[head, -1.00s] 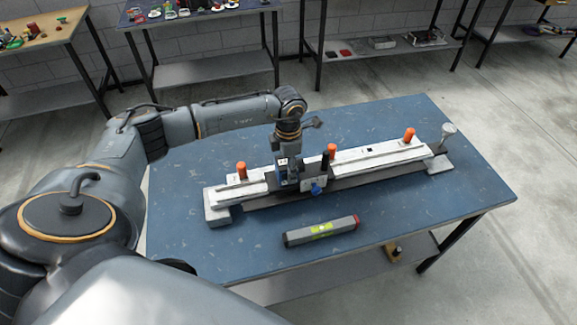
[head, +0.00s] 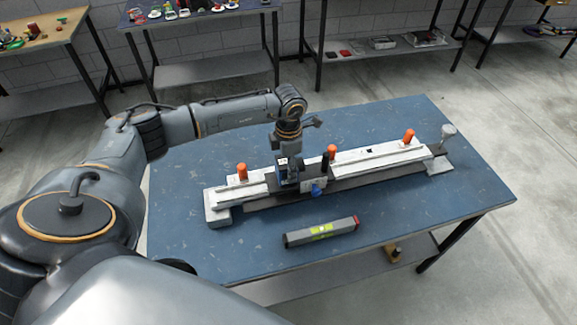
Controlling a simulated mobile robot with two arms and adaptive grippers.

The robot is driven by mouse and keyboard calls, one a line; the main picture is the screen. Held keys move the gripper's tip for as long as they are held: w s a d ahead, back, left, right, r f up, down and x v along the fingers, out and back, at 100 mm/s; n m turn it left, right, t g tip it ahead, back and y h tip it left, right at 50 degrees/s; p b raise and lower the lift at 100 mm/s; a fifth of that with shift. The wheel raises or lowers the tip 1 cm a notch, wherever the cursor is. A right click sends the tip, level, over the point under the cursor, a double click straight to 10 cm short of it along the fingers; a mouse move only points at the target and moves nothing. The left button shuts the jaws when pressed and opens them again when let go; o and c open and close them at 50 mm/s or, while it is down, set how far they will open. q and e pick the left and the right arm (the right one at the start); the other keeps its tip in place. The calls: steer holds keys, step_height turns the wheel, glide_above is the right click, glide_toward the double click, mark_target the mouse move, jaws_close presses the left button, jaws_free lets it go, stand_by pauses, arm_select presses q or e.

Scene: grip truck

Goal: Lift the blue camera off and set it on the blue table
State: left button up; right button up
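My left gripper (head: 287,182) points down over the white rail fixture (head: 380,158) on the blue table (head: 430,215). Its fingers are hard to make out against a dark block at the rail. A small dark boxy part with a blue patch (head: 282,163) shows right at the gripper; it may be the blue camera, but I cannot tell it apart from the gripper. A small blue part (head: 317,188) sits on the rail's front side, just right of the gripper. I cannot see whether the fingers are open or shut. My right gripper is not in view.
Orange-capped posts (head: 242,172) and a black post (head: 325,161) stand along the rail near the gripper. A grey spirit level (head: 321,231) lies in front. The table is clear at front left and front right. Other benches stand behind.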

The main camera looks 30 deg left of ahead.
arm_select(q)
steer(key=shift+w+r+p, duration=0.1)
steer(key=shift+r+p, duration=0.4)
steer(key=shift+r, duration=0.5)
steer(key=shift+r+p, duration=1.45)
steer(key=shift+r, duration=1)
steer(key=shift+r, duration=0.15)
step_height(320, 180, up, 13)
steer(key=p, duration=0.6)
steer(key=shift+p, duration=0.3)
stand_by(0.4)
